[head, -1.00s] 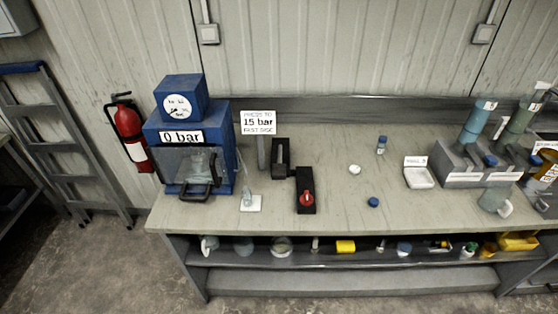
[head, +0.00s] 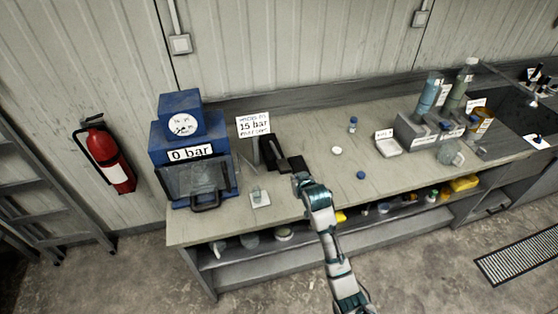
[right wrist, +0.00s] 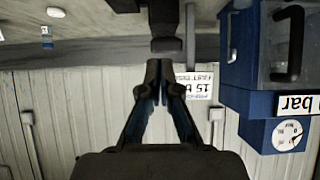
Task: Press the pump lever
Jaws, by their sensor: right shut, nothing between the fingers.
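The black pump unit (head: 272,153) stands on the bench just right of the sign, with a dark upright part and a second dark block (head: 297,163) to its right. I cannot tell exactly which part is the lever. In the right wrist view, which is upside down, the gripper's fingertips (right wrist: 158,66) are together and empty, close to a dark bar end (right wrist: 166,43); contact cannot be told. My left gripper is out of view.
The blue press (head: 187,152) reads 0 bar, left of the sign (head: 253,125) saying 15 bar. A small clear vessel (head: 257,195) stands near the front edge. A white cap (head: 336,150), blue cap (head: 361,175) and vial (head: 352,124) sit right of the pump.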

